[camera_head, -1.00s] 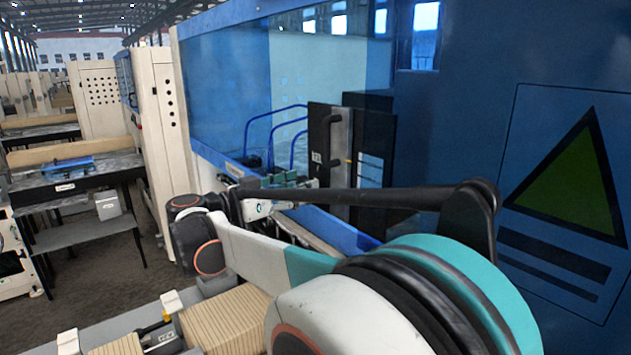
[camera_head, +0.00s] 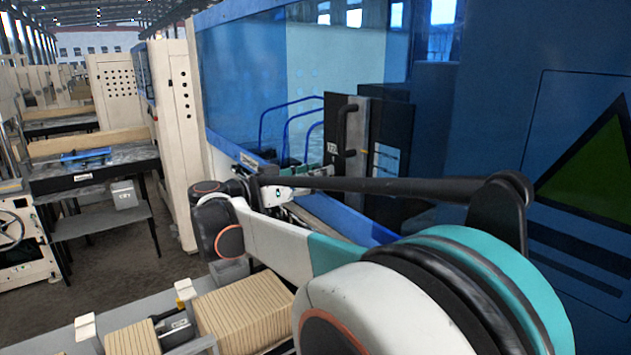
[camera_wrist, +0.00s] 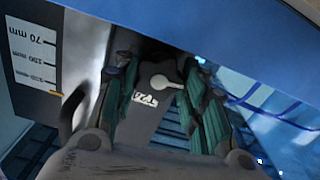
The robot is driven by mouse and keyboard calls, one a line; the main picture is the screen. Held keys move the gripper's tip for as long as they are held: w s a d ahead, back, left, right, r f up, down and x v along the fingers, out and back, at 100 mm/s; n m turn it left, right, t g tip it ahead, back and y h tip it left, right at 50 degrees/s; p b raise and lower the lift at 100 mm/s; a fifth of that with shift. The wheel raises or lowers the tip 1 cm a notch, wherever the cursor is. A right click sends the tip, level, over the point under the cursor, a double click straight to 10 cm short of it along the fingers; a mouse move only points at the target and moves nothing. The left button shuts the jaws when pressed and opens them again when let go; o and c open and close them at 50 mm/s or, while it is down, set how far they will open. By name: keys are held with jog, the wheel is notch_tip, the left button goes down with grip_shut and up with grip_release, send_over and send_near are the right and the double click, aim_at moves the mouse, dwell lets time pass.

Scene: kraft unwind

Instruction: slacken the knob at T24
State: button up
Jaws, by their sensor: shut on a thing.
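A pale knob (camera_wrist: 165,82) with a short lever shows between my fingers in the wrist view. It sits on a dark grey plate with a white label (camera_wrist: 146,98) that looks like T24, seen tilted and partly blurred. My gripper (camera_wrist: 160,70) has teal-padded fingers on both sides of the knob and is shut on it; the exact contact is hard to see. In the head view my gripper (camera_head: 316,172) is small, beside the dark panel (camera_head: 336,120) of the blue machine, and the knob cannot be made out there.
A white scale with mm marks (camera_wrist: 34,60) stands left of the fingers. Blue bent tubes (camera_head: 290,125) lie behind the machine's glazing (camera_head: 245,90). Striped kraft stacks (camera_head: 243,305) stand on a grey conveyor below my arm. A dark table (camera_head: 95,168) is at left.

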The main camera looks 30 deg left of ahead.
jog(key=shift+n+b, duration=0.45)
jog(key=shift+n, duration=0.45)
jog(key=o, duration=1.1)
jog(key=shift+w, duration=0.1)
jog(key=shift+c, duration=0.2)
jog(key=v, duration=1.2)
jog(key=shift+c, duration=0.3)
